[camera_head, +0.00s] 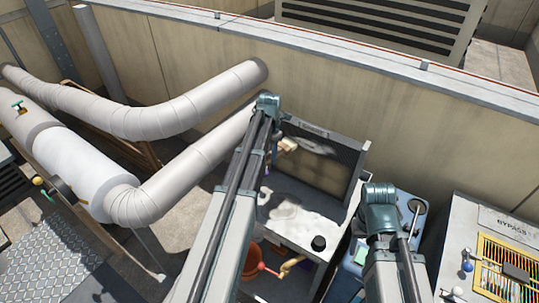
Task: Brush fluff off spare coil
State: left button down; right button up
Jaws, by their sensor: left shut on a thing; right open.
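The spare coil (325,173) is a dark panel in a grey frame, standing upright at the back of a pale bench (312,222). A patch of whitish fluff (318,147) lies on its upper face. More white fluff (286,208) lies on the bench top. My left gripper (277,147) is in front of the coil's left part, shut on a tan brush (288,144). My forearm hides part of this gripper, and I cannot tell whether the brush touches the coil. My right wrist (380,208) is to the right of the bench, its open fingers hidden below it.
A black knob-like object (318,243) is on the bench's front right. An orange bucket (250,262) is below it. A blue container (408,218) stands right of the bench, then a grey bypass panel (460,235). Large pipes (160,115) run at left; a wall (330,80) is behind.

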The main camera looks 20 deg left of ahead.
pick_arm(q)
jog(key=shift+w, duration=0.1)
jog(key=shift+r+p, duration=2.25)
jog(key=shift+p, duration=0.1)
jog(key=shift+f+b, duration=2.3)
jog(key=shift+r+p, duration=2.3)
jog(key=shift+f+b, duration=2.25)
